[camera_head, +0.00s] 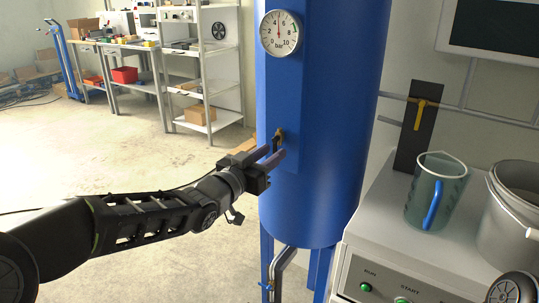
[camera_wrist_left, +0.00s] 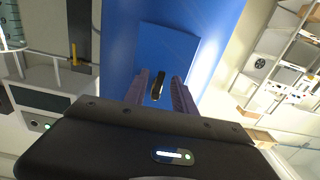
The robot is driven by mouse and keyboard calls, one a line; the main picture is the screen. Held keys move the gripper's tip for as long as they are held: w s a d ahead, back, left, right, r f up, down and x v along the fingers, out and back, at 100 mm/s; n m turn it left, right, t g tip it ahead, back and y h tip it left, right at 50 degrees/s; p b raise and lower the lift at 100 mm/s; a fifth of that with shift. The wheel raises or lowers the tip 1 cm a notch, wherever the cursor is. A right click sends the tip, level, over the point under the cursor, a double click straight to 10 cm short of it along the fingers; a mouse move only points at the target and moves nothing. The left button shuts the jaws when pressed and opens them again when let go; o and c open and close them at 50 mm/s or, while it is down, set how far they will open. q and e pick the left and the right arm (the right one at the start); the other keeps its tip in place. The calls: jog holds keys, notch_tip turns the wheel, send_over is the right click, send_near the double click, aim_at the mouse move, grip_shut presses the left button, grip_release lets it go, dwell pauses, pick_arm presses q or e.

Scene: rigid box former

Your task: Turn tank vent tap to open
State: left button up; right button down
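The blue tank (camera_head: 325,120) stands upright at the centre. A small tap (camera_head: 279,137) with a brass-coloured body and a dark handle is on its flat front panel. My left gripper (camera_head: 270,158) reaches the tank front from the left, its fingers close to the tap. In the left wrist view, the dark tap handle (camera_wrist_left: 158,86) shows between the two spread fingers (camera_wrist_left: 158,92), with space on both sides. The gripper is open and holds nothing. I cannot tell how deep the tap lies between the fingers. My right gripper is not in view.
A round pressure gauge (camera_head: 281,33) is above the tap. On the right, a yellow-handled valve (camera_head: 421,108) sits on a dark plate. A jug (camera_head: 437,190) and a metal pot (camera_head: 513,215) stand on a grey cabinet (camera_head: 385,215). Shelving (camera_head: 207,70) is far behind; open floor lies left.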

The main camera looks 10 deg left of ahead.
pick_arm(q)
jog(key=v, duration=0.8)
jog(key=shift+p, duration=0.3)
